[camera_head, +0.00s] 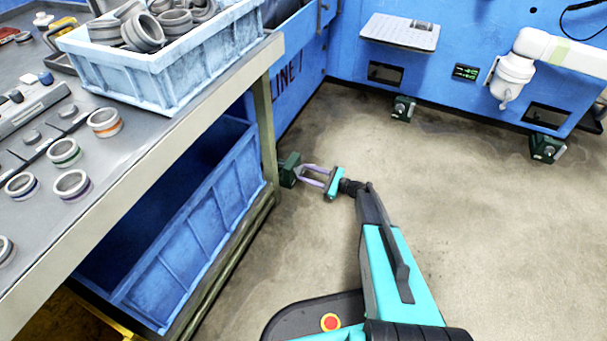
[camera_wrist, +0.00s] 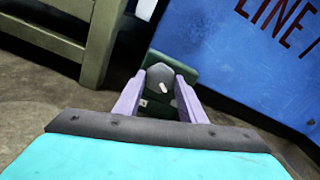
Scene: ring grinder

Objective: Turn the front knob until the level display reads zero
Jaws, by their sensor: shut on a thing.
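The front knob (camera_wrist: 156,73) is a grey, many-sided knob with a white mark, on a dark green foot block (camera_wrist: 184,70) at the corner of the blue machine. The green block also shows in the head view (camera_head: 289,169), between the workbench leg and my fingertips. My gripper (camera_head: 302,173) reaches low across the floor to it. In the wrist view, the purple fingers of my gripper (camera_wrist: 160,82) are shut on the knob, one on each side. The level display (camera_head: 466,72) is a small dark panel with green marks on the blue machine; its reading is too small to tell.
A workbench (camera_head: 150,170) with rings stands at the left, its leg (camera_head: 264,125) close to the knob. A blue bin (camera_head: 200,215) sits beneath it. Other green feet (camera_head: 403,108) support the machine. The floor (camera_head: 480,220) on the right is clear.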

